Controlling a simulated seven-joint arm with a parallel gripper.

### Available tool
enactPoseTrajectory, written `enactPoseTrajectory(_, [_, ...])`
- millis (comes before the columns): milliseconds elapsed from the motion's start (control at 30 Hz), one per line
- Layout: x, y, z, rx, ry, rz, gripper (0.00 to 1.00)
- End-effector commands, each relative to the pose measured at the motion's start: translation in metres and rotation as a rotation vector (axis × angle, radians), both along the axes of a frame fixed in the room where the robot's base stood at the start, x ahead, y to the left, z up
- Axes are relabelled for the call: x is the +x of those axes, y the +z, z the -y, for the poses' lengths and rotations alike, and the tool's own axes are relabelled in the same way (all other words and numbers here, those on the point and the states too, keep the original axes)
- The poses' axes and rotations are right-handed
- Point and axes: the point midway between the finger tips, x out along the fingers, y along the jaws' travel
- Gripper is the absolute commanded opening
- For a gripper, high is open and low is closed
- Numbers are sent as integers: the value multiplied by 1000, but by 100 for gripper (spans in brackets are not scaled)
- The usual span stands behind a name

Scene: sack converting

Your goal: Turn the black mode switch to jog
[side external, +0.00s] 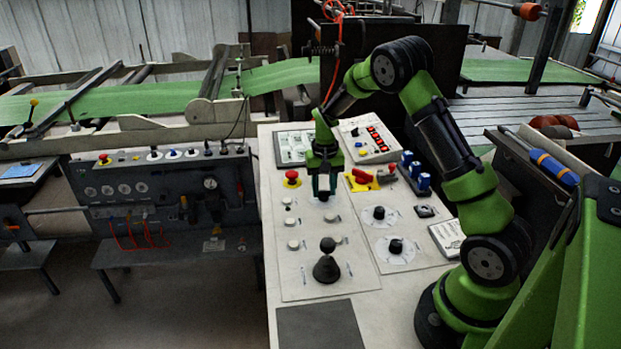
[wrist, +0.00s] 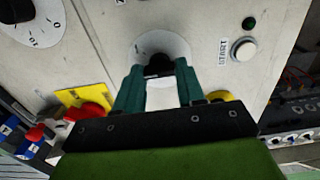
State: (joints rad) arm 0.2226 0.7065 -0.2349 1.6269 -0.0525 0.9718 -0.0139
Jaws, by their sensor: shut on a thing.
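The black mode switch (wrist: 158,70) sits at the centre of a round pale dial plate (wrist: 172,42) on the light panel. In the wrist view the two green fingers of my gripper (wrist: 159,78) stand on either side of the switch and are shut on it. The switch's pointer and most of the dial's markings are hidden or too small to read. In the side view my gripper (side external: 323,190) reaches down to the panel (side external: 310,262), with its fingers over the switch, which is mostly hidden there.
A red emergency button (side external: 292,177) stands close left of my gripper, and a red handle on a yellow plate (side external: 362,180) close right. A black joystick (side external: 327,265) rises nearer the front. Two black knobs (side external: 379,213) (side external: 396,246) are to the right. A START button (wrist: 243,50) is beside the dial.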

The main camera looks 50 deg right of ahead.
Motion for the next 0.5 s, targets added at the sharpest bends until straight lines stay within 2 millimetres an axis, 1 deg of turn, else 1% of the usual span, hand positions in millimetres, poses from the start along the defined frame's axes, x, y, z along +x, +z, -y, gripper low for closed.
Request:
enactPoseTrajectory(33, [0,1,0,0,-1,1,8])
enactPoseTrajectory(67, [0,1,0,0,-1,1,43])
enactPoseTrajectory(200, [0,1,0,0,0,1,64])
enactPoseTrajectory(500, [0,2,0,-1,1,1,64])
